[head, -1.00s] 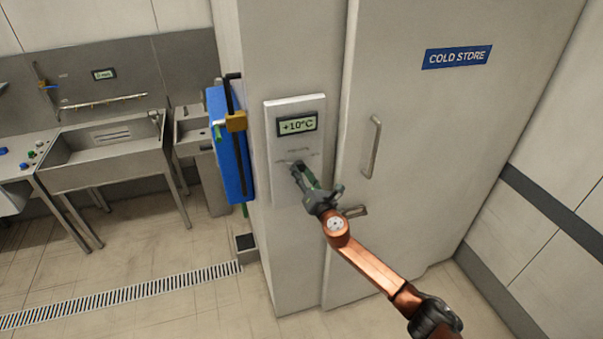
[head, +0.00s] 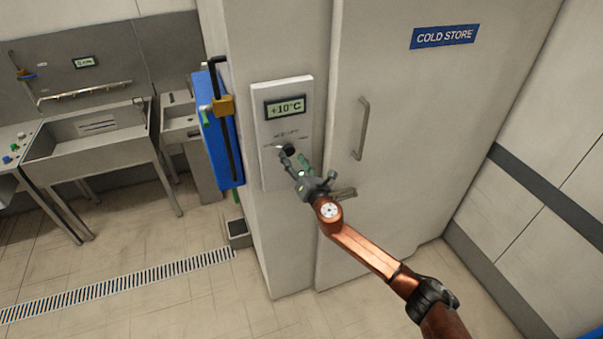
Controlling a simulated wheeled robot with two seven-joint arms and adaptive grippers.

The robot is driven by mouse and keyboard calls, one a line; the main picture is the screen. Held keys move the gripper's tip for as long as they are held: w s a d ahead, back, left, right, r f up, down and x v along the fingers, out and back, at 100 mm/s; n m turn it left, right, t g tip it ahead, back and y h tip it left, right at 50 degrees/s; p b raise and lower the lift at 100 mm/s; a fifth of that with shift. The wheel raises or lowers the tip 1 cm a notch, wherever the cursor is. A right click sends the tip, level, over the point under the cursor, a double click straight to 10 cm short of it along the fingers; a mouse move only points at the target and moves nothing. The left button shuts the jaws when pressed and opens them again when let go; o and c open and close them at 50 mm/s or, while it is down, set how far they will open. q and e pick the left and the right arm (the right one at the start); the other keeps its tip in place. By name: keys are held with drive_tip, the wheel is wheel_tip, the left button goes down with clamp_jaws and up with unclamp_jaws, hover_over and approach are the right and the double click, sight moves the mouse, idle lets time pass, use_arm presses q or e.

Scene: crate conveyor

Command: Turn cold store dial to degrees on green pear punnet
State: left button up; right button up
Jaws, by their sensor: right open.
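The cold store control panel (head: 304,93) is a pale plate on the wall left of the cold store door (head: 415,130). Its display (head: 285,107) reads +10°C. The small black dial (head: 288,150) sits below the display, and its pointer direction is too small to tell. My right gripper (head: 294,162) is open and empty, its fingers just below and in front of the dial, seemingly apart from it. No green pear punnet is in view. My left gripper is not in view.
The cold store door has an upright handle (head: 362,128). A blue item (head: 216,145) hangs on the wall's left side. A steel sink (head: 95,135) stands at the left, and a drain grate (head: 120,284) crosses the clear floor.

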drive_tip(key=v, duration=1)
drive_tip(key=shift+s, duration=0.15)
